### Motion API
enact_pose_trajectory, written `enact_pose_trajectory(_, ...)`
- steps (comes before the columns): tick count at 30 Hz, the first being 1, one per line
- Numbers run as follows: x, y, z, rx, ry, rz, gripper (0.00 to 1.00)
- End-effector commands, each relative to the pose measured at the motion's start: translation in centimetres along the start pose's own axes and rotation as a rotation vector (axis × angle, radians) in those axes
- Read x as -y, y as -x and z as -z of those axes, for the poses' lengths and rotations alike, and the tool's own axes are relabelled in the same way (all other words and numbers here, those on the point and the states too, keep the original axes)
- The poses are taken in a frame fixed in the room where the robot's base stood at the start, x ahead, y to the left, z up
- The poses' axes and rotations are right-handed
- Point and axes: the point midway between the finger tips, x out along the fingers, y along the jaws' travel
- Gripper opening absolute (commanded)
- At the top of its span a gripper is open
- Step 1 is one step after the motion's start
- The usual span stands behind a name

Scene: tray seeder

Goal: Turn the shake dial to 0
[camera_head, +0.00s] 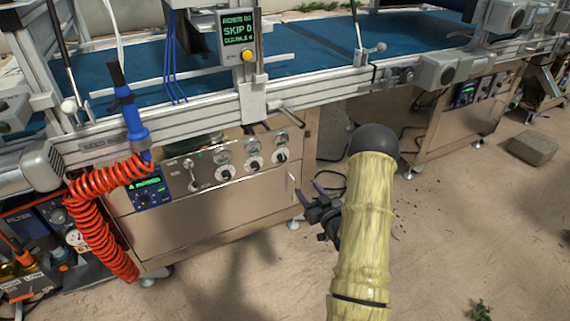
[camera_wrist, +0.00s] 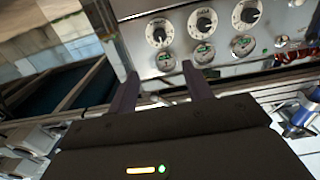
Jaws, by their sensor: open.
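Three round white dials with black knobs sit on the machine's steel front panel: a left dial (camera_head: 225,174), a middle dial (camera_head: 253,163) and a right dial (camera_head: 281,156). A small round gauge is above each. Their labels are too small to read, so I cannot tell which is the shake dial. My gripper (camera_head: 310,192) is open and empty, right of the panel. The wrist view is upside down; there the dials (camera_wrist: 159,34) (camera_wrist: 203,22) (camera_wrist: 247,11) lie beyond the open fingertips (camera_wrist: 158,72), with no visible contact.
A blue display box (camera_head: 149,192) and a coiled red hose (camera_head: 100,205) are at the panel's left. A rail and lever (camera_head: 290,117) overhang the dials. A screen reading SKIP 0 (camera_head: 238,30) stands above. Open sandy floor (camera_head: 450,220) lies right, with a grey block (camera_head: 532,148).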

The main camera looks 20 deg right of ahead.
Motion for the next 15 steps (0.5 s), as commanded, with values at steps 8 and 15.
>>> enact_pose_trajectory(8, 0.1, -1.8, -0.1, -0.002, 0.002, 0.003, 0.50)
enact_pose_trajectory(15, 0.1, -5.8, -0.2, -0.003, 0.003, 0.003, 0.50)
